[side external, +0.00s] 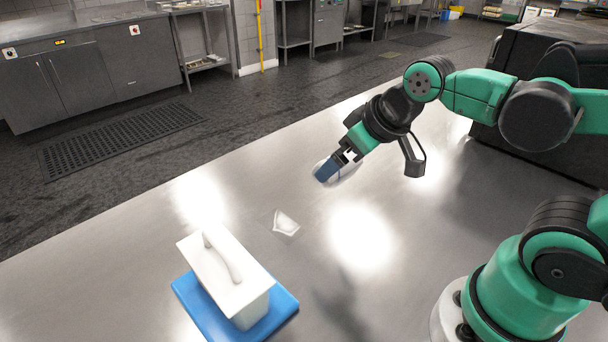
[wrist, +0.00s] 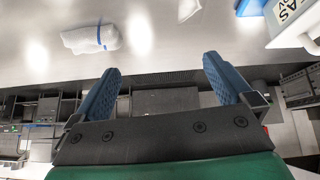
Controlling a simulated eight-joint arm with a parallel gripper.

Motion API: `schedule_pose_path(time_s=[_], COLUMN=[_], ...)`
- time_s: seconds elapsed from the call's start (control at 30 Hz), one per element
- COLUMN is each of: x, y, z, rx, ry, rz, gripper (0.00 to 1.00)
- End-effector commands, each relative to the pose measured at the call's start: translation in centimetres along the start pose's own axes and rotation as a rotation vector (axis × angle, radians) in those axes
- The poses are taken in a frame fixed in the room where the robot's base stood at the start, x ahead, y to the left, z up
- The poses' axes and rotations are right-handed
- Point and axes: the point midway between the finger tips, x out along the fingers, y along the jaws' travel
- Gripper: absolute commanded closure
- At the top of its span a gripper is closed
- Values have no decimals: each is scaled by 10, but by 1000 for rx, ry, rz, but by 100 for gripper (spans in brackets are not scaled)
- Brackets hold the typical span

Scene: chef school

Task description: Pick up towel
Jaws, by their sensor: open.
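The towel looks like a white rolled bundle with a blue stripe; it lies on the metal table at upper left in the wrist view (wrist: 88,40). In the side view a white shape (side external: 350,172), probably this towel, is partly hidden behind my gripper (side external: 326,172). My gripper also shows in the wrist view (wrist: 160,68), with its two blue fingers wide apart and nothing between them. The towel is outside the fingers and apart from them in the wrist view. The gap between gripper and table is hard to judge.
A small flat white item (side external: 286,223) lies on the metal table (side external: 130,262). A white box with a handle (side external: 222,280) stands on a blue board (side external: 284,306) near the front. A dark box (side external: 494,100) stands at the right. The table between has clear room.

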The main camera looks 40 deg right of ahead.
Motion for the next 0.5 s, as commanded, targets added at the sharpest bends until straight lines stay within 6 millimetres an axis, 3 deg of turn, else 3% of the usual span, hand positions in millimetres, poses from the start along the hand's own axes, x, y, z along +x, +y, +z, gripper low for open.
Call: schedule_pose_path(time_s=[0.27,0.5], x=[19,65], y=[44,95], z=[-48,-71], rx=[-464,-911], ry=[-195,-357], rz=[-14,-157], gripper=[0,0])
